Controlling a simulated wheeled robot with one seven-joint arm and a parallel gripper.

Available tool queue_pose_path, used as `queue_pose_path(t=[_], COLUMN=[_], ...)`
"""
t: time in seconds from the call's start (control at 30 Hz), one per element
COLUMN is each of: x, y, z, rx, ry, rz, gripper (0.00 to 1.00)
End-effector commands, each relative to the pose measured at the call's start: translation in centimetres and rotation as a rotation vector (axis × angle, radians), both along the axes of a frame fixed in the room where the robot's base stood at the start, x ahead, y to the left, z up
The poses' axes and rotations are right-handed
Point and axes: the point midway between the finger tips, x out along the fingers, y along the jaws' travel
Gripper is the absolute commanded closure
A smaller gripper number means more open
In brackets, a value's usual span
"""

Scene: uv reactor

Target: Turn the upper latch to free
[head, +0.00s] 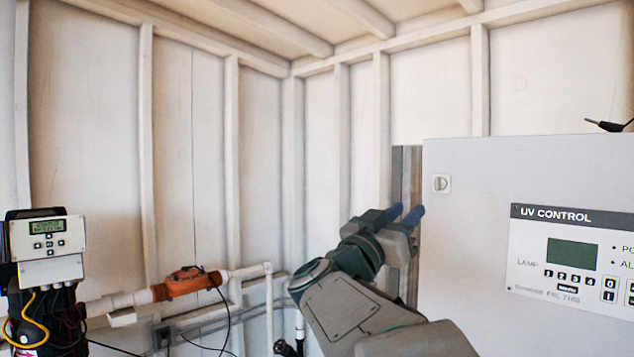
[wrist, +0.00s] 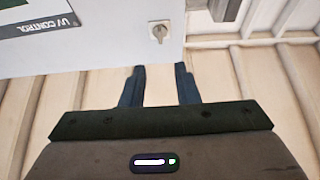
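The upper latch (head: 440,184) is a small knob on a square light plate near the top left corner of the grey UV control cabinet (head: 470,260). In the wrist view the latch (wrist: 159,32) shows near the top middle, beyond my fingertips. My gripper (head: 405,214) is in front of the cabinet's left edge, a little left of and below the latch in the head view. In the wrist view my gripper's two blue fingers (wrist: 160,70) are apart with nothing between them. They do not touch the latch. No lower latch is visible.
The cabinet carries a control panel (head: 570,255) with a display and buttons. A black cable end (head: 608,125) lies on its top. At left are a controller box (head: 47,238), white pipe and an orange fitting (head: 187,283). The wall behind is ribbed.

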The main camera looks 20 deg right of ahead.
Motion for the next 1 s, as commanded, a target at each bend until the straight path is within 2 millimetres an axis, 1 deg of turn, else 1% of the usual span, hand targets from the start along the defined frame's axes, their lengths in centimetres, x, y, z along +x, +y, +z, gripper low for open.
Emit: queue_pose_path(t=[0.03, 0.3, 0.5, 0.7, 0.97, 1.0], x=[0.3, 2.4, 3.5, 4.0, 4.0, 4.0], y=[-1.0, -5.9, -8.6, -9.7, -9.8, -9.8], z=[0.7, 3.0, 4.1, 4.4, 4.4, 4.4], rx=[0.0, 0.0, 0.0, -0.001, -0.001, -0.001], ry=[0.002, 0.002, 0.001, -0.001, -0.001, -0.001], rz=[-0.004, -0.002, 0.0, 0.002, 0.002, 0.002], gripper=[0.72, 0.72, 0.72, 0.72, 0.72, 0.77])
